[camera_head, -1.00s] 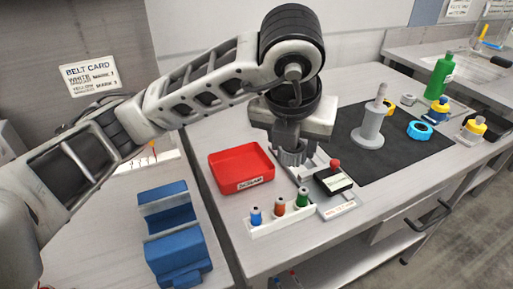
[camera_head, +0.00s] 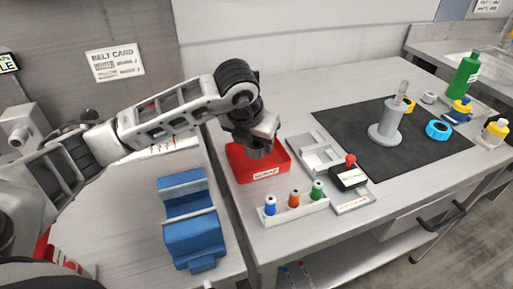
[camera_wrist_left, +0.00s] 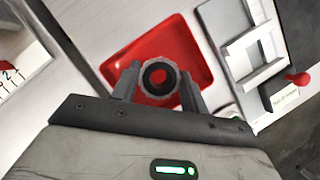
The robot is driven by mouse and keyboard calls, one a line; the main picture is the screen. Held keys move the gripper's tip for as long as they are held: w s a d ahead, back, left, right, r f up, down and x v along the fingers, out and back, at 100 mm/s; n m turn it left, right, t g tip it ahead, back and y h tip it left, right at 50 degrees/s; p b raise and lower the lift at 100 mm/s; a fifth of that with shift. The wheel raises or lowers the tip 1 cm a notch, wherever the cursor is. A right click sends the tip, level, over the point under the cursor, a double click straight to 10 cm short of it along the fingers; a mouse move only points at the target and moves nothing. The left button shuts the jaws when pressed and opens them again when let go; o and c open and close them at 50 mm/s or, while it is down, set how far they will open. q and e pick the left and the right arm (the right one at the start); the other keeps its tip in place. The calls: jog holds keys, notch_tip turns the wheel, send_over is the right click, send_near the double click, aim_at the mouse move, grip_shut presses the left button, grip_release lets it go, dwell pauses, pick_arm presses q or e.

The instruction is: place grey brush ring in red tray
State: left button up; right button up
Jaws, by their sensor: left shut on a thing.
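My left gripper (camera_wrist_left: 160,88) is shut on the grey brush ring (camera_wrist_left: 147,78), a dark grey ring with a round hole. In the left wrist view the ring appears over the red tray (camera_wrist_left: 197,50), with red showing through its hole. In the head view the red tray (camera_head: 280,174) has a white label on its front, and my left gripper (camera_head: 258,153) is over it. The ring is hard to make out there beneath the gripper. I cannot tell how high the ring is above the tray floor. My right gripper is not in view.
A grey fixture (camera_head: 322,157) and a black box with a red knob (camera_head: 348,177) are to the right. A grey post (camera_head: 388,122) stands on the black mat (camera_head: 432,150).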

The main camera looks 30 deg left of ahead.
pick_arm(q)
notch_tip(320, 180, down, 3)
jog(key=shift+d+r, duration=0.1)
jog(key=shift+r, duration=0.05)
jog(key=o, duration=1)
